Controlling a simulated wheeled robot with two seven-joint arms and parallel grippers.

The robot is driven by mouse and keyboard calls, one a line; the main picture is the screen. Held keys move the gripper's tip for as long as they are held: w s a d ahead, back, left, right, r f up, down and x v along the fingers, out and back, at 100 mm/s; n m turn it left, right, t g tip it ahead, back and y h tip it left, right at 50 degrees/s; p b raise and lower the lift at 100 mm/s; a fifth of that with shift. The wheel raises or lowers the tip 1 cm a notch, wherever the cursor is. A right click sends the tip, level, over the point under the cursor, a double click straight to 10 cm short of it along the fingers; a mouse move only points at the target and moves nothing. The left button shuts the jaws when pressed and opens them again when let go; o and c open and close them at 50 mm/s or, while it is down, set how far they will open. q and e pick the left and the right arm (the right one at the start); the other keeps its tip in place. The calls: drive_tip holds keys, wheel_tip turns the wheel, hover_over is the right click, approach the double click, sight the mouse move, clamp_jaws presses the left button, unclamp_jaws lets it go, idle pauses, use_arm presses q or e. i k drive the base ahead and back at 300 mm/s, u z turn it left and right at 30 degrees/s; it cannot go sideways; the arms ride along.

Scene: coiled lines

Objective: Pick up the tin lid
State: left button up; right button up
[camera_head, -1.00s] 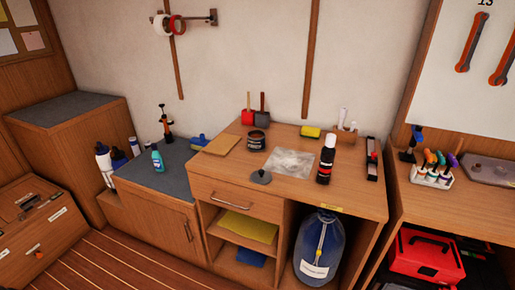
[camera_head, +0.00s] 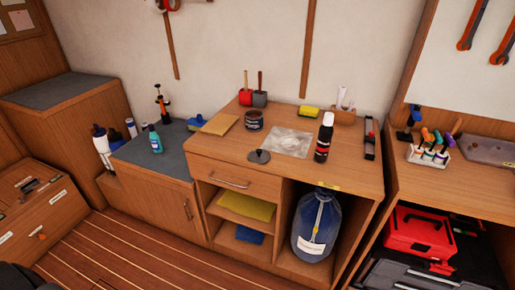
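The tin lid (camera_head: 259,156) is a small dark grey disc with a knob-like bump. It lies flat on the wooden workbench top (camera_head: 220,151), near the front edge above the drawer. A dark open tin (camera_head: 253,121) stands behind it, slightly to the left. A grey metallic sheet (camera_head: 291,142) lies to its right.
A tan pad (camera_head: 220,124) lies at the back left. A yellow sponge (camera_head: 309,112) and a wooden holder (camera_head: 342,115) stand at the back. A blue jug (camera_head: 317,226) fills the lower opening.

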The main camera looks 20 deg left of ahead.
sight(259, 156)
drive_tip(key=k, duration=1.25)
drive_tip(key=z, duration=0.65)
drive_tip(key=i, duration=1.8)
drive_tip(key=u, duration=0.6)
